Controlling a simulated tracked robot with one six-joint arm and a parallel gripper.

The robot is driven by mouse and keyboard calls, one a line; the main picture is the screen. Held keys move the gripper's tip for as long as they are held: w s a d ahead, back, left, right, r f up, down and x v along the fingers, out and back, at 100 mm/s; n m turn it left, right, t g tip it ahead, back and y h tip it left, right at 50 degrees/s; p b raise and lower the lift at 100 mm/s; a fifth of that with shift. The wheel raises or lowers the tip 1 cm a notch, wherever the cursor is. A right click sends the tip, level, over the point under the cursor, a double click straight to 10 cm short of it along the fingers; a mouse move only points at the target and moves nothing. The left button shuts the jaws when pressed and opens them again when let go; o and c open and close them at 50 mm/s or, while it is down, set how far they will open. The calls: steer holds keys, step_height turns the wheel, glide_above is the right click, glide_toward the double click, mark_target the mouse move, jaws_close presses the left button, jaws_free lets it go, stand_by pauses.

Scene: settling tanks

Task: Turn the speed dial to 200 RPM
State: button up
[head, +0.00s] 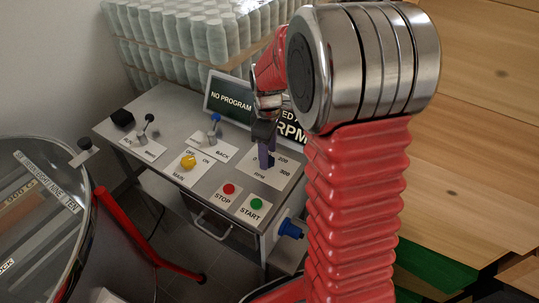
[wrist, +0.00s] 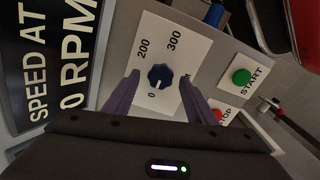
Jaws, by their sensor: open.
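The speed dial is a dark blue fluted knob (wrist: 160,77) on a white plate (wrist: 176,40) printed 0, 200 and 300. A small pale mark on the knob seems to face the 0, but it is too small to be sure. My gripper (wrist: 160,82) is open, with one purple finger on each side of the knob and gaps visible between. In the head view my gripper (head: 265,155) points down over the dial plate (head: 281,172), and the fingers mostly hide the knob. A black display (wrist: 62,60) reads "SPEED AT" and "0 RPM".
The green START button (head: 257,204) and red STOP button (head: 229,188) sit just in front of the dial. A screen (head: 230,98) reads "NO PROGRAM".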

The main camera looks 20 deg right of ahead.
steer(key=shift+f, duration=0.85)
steer(key=shift+c, duration=0.2)
